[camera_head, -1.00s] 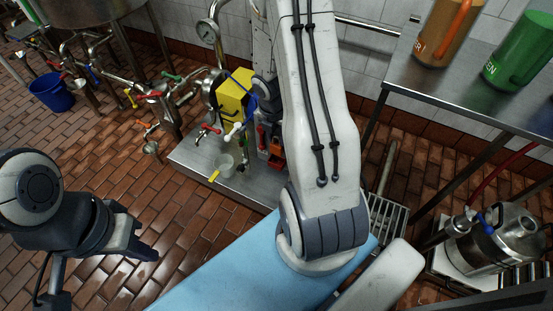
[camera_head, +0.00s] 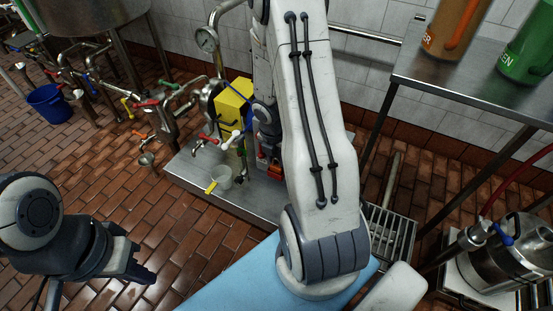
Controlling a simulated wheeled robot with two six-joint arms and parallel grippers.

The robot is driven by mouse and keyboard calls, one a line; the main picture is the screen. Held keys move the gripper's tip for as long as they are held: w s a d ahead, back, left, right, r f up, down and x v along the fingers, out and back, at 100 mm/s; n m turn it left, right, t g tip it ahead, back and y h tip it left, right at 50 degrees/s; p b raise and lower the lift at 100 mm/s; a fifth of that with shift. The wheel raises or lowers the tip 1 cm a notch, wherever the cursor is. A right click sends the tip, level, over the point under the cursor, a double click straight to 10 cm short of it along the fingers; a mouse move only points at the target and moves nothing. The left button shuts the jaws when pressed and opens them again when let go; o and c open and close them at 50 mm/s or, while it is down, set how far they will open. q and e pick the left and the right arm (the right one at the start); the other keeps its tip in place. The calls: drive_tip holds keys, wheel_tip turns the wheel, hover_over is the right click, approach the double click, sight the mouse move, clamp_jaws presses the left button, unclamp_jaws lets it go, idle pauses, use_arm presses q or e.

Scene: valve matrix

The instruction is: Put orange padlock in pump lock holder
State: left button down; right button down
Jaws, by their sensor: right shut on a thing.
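My right arm reaches up the middle of the view, and its dark wrist and gripper (camera_head: 264,116) show only in part at the arm's left edge, by the pump. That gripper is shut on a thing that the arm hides. I cannot make out the orange padlock for certain. Small red parts (camera_head: 268,168) show below the gripper, partly behind the arm; I cannot tell whether they are the lock holder. The pump has a yellow box (camera_head: 233,100) just left of the gripper. My left gripper (camera_head: 146,272) hangs over the tiled floor, away from the pump; its opening is unclear.
The pump stands on a low metal platform (camera_head: 215,190) with a clear cup (camera_head: 222,176) near its front. A metal table (camera_head: 450,95) with orange and green jugs is at the right. A steel vessel (camera_head: 500,250) stands lower right. A blue bucket (camera_head: 48,103) is far left.

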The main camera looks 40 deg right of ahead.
drive_tip(key=c, duration=0.5)
unclamp_jaws()
drive_tip(key=shift+f, duration=0.1)
wheel_tip(320, 180, up, 12)
drive_tip(key=a+p, duration=0.2)
drive_tip(key=p, duration=0.8)
drive_tip(key=s+a+r+m, duration=0.1)
drive_tip(key=a+r+m, duration=0.75)
drive_tip(key=a, duration=0.65)
drive_tip(key=s+a+r+m+y, duration=0.1)
drive_tip(key=s+a+r+m, duration=0.2)
drive_tip(key=s+a, duration=0.4)
drive_tip(key=s+a+r+m+y, duration=0.1)
drive_tip(key=s+a+r+m, duration=0.2)
drive_tip(key=s+a+r, duration=0.2)
drive_tip(key=s+a, duration=0.2)
drive_tip(key=s, duration=0.1)
drive_tip(key=shift+s+r+m+g, duration=0.2)
drive_tip(key=shift+m+g, duration=0.1)
drive_tip(key=shift+m, duration=0.05)
